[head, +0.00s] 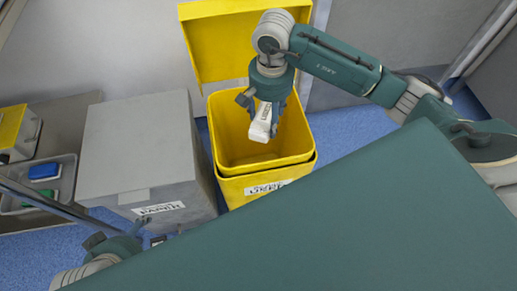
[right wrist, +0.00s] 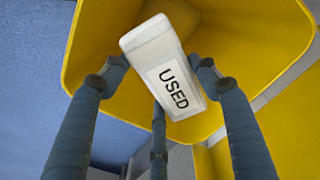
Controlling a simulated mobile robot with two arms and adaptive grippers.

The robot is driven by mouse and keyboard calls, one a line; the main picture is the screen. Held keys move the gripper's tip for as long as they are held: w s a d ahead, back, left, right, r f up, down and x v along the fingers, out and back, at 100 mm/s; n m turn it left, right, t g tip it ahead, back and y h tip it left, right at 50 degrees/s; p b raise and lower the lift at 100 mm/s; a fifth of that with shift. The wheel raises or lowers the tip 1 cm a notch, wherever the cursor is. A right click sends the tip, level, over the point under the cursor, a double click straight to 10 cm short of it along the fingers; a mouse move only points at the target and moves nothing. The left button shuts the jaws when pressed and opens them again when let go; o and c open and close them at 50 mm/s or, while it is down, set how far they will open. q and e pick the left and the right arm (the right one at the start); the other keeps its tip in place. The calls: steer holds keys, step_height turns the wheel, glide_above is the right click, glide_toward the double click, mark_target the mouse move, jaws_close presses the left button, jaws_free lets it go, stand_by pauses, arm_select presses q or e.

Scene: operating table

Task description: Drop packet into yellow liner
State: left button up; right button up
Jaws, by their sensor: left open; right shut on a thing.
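The packet (head: 261,122) is a white block with a label, and the label reads "USED" in the right wrist view (right wrist: 172,82). My right gripper (head: 266,105) is shut on it and points down. The packet hangs over the open mouth of the yellow liner (head: 294,140), which stands in a yellow bin with its lid raised behind. In the right wrist view, the liner's yellow wall (right wrist: 95,40) surrounds much of the packet. My left gripper (head: 118,245) is at the lower left, open and apart from the bin; the table edge partly hides it.
A closed grey bin (head: 135,135) with a label stands left of the yellow bin. Further left, a tray (head: 66,180) holds a blue item (head: 44,170) and a green item, beside a yellow-topped box (head: 12,128). The green table (head: 330,220) fills the front and looks bare.

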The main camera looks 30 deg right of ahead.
steer(key=o, duration=1.3)
steer(key=shift+c, duration=0.2)
step_height(320, 180, up, 12)
